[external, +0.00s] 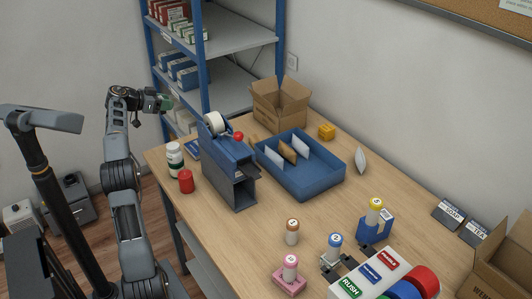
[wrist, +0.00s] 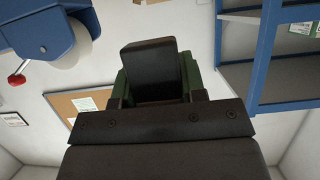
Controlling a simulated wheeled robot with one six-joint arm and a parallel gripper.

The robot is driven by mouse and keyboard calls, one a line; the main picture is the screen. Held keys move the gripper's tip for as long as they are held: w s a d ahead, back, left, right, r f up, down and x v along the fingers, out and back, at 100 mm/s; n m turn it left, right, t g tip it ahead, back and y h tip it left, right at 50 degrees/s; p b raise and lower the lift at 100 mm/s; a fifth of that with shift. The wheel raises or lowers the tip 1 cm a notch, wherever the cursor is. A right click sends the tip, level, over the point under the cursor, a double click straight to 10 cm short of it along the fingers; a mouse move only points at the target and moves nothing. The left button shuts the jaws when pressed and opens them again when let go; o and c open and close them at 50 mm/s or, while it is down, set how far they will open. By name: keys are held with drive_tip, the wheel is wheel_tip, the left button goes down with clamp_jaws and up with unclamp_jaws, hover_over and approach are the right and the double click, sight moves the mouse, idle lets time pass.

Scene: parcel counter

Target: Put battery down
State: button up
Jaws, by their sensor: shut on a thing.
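My gripper (external: 158,102) is raised at the far left end of the counter, in front of the blue shelf rack. It is shut on a green thing (external: 167,104), which I take to be the battery. In the wrist view a dark gripper finger (wrist: 152,68) covers most of the green thing (wrist: 188,76), so only its green sides show. The held thing is clear of the counter.
The blue tape dispenser (external: 228,165) stands right of my gripper, beside a white bottle (external: 175,160) and a red cylinder (external: 186,181). Behind are a blue tray (external: 318,190) and an open cardboard box (external: 279,113). Bare wood (external: 235,245) lies in front of the dispenser.

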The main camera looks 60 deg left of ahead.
drive_tip(key=a+f, duration=0.1)
drive_tip(key=f, duration=1.1)
drive_tip(key=s+a+f+p, duration=0.1)
drive_tip(key=f, duration=0.6)
drive_tip(key=shift+a, duration=0.3)
drive_tip(key=shift+f, duration=2.4)
drive_tip(key=shift+f+b, duration=0.25)
drive_tip(key=shift+b, duration=0.05)
drive_tip(key=o, duration=1)
drive_tip(key=shift+r, duration=0.1)
drive_tip(key=shift+c, duration=0.2)
drive_tip(key=shift+r+p, duration=0.1)
drive_tip(key=shift+p, duration=0.2)
